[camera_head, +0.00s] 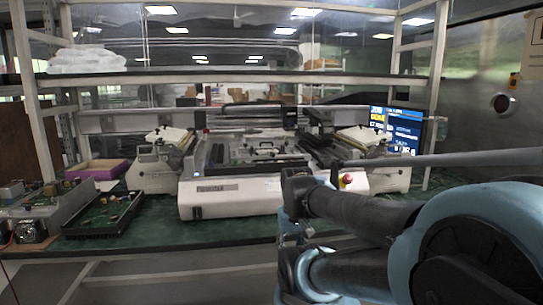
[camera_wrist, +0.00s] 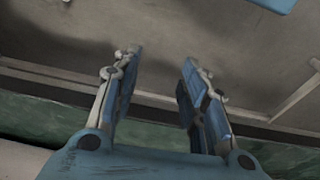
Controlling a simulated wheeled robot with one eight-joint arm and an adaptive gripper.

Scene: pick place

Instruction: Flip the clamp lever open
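The white machine (camera_head: 229,198) stands on the green bench in the head view. A flat fixture with dark and metal parts (camera_head: 262,153) sits in its middle. The clamp lever is too small to make out with certainty, and I cannot tell its position. My gripper (camera_wrist: 162,62) is open in the wrist view, with nothing between its two fingers. The wrist view shows a grey surface and a strip of green bench, but no lever. In the head view my dark and blue arm reaches in from the right in front of the machine, and the fingers are not clearly visible.
A red button (camera_head: 347,179) is on the machine's right front. A monitor (camera_head: 404,131) stands behind at right. A black tray of parts (camera_head: 104,214) and a purple box (camera_head: 97,170) lie at left. A glass partition and shelf are behind; open floor lies before the bench.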

